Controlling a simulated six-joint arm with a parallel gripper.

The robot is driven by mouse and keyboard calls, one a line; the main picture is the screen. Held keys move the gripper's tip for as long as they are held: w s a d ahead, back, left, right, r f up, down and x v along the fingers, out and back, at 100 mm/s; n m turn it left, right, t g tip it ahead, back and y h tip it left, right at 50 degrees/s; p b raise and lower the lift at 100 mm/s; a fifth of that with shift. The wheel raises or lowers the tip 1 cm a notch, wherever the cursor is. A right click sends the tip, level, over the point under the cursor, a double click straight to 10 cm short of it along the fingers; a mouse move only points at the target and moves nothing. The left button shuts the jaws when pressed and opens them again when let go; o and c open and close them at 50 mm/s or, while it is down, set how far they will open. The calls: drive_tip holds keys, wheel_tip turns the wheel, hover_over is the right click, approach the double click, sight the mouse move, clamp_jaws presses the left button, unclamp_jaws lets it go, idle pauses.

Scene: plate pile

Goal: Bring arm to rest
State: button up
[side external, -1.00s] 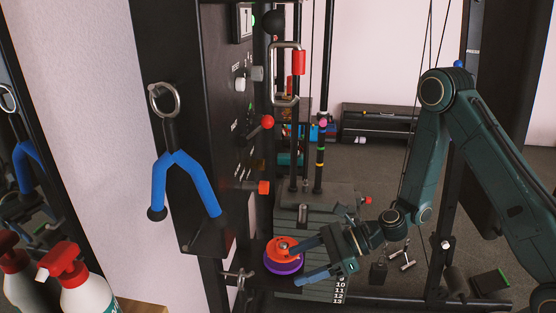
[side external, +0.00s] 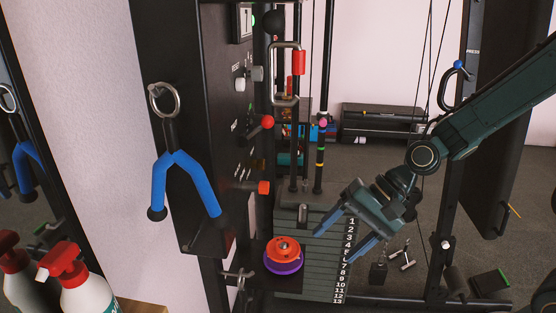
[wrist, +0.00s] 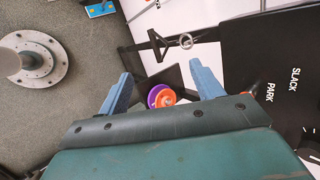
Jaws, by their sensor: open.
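My gripper (side external: 346,240) is open, its two blue fingers apart and nothing between them. It hangs in front of the numbered weight stack, to the right of and above the plate pile. The pile has an orange plate (side external: 283,246) on top of a purple plate (side external: 283,266), at the lower middle of the side view. In the wrist view, my open fingers (wrist: 160,88) frame the pile at a distance, with the orange plate (wrist: 166,99) and purple plate (wrist: 153,94) small beyond them.
A black upright panel with knobs (side external: 228,120) and a hanging blue-handled strap (side external: 185,180) stands left of the pile. The numbered weight stack (side external: 310,262) is behind my gripper. Spray bottles (side external: 85,285) stand at the lower left.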

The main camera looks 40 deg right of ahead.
drive_tip(key=s+d+r+n+t+h, duration=0.1)
drive_tip(key=s+d+r+n+h, duration=0.6)
drive_tip(key=s, duration=0.8)
drive_tip(key=d+r+n, duration=0.2)
drive_tip(key=d+r, duration=0.2)
drive_tip(key=r, duration=0.1)
drive_tip(key=shift+d+r+t, duration=0.15)
drive_tip(key=shift+d+t, duration=0.2)
drive_tip(key=shift+t, duration=0.05)
